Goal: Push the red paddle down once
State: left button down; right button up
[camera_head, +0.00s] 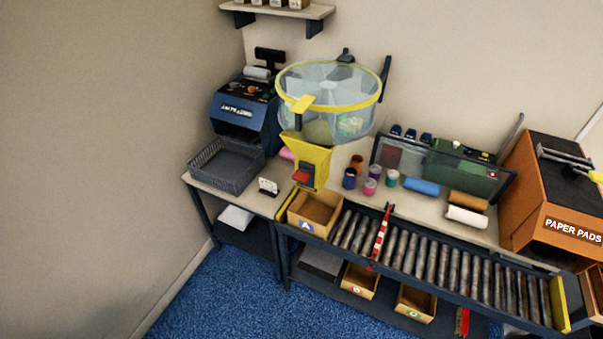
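The red paddle (303,175) sits on the front of a yellow chute (313,155). The chute is under a clear round hopper with a yellow rim (330,108). An open cardboard box marked A (306,224) stands below the chute at the left end of the roller conveyor. Neither of my grippers shows in the head view.
A red and white striped bar (381,236) stands across the rollers (440,258). A grey basket (207,177) and a blue machine (237,115) are to the left. Small jars (370,186) stand behind the conveyor. An orange paper pads machine (545,195) is at right.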

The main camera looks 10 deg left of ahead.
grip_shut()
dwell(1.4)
